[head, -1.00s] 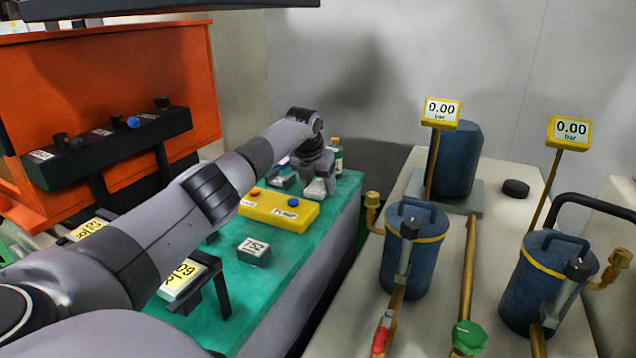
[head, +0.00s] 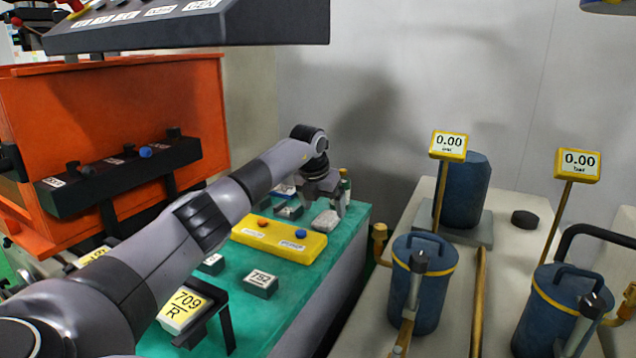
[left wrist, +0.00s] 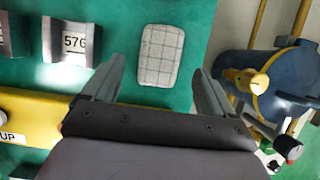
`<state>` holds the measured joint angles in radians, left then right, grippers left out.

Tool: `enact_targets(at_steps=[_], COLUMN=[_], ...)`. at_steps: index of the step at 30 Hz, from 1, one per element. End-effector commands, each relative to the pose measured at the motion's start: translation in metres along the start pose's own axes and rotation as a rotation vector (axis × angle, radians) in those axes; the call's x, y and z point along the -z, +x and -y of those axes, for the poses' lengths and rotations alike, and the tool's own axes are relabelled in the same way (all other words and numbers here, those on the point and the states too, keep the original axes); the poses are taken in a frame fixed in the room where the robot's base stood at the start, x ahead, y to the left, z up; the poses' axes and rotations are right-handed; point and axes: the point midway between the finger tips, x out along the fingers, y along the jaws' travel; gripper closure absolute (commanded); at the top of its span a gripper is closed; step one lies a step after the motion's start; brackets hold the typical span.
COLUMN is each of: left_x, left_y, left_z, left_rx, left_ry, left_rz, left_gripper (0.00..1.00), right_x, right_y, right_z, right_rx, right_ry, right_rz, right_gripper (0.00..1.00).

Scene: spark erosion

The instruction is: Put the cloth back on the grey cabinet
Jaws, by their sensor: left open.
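The cloth (head: 326,220) is a small whitish piece lying flat near the far right end of a green top. The left wrist view shows its grid pattern (left wrist: 160,55). The green top (head: 285,275) sits on a body with a grey side (head: 335,285), which may be the grey cabinet. My left gripper (head: 328,197) is just above the cloth, open and empty. In the left wrist view its fingers (left wrist: 158,70) are spread wide, with the cloth showing between and beyond them, apart from both. My right gripper is not in view.
A yellow button box (head: 279,238), a block marked 752 (head: 261,283), a block marked 576 (left wrist: 70,45) and a bottle (head: 345,186) stand on the green top. Blue canisters (head: 417,290) stand on the bench at right. An orange tank (head: 110,110) is at left.

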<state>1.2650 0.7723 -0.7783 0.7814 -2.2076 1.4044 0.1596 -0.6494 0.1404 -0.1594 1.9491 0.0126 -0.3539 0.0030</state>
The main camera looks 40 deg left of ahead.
Motion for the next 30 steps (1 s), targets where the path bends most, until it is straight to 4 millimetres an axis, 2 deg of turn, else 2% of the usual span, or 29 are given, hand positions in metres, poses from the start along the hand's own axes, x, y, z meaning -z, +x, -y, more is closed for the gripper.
enact_targets(at_steps=[6,12,18,30], left_x=[-0.002,-0.001,0.0,0.0], left_y=[-0.043,-0.072,-0.082,-0.083], left_z=[0.0,0.0,0.0,0.0], left_rx=[0.001,0.0,0.0,0.0], left_ry=[0.001,0.0,-0.001,-0.001], left_rz=[0.007,0.004,0.001,0.001], left_gripper=[0.14,0.14,0.14,0.14], right_x=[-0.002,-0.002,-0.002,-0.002], right_y=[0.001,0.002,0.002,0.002], right_z=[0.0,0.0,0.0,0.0], right_rx=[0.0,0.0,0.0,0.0], right_ry=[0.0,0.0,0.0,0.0], right_rz=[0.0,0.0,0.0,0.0], right_gripper=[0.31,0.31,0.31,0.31])
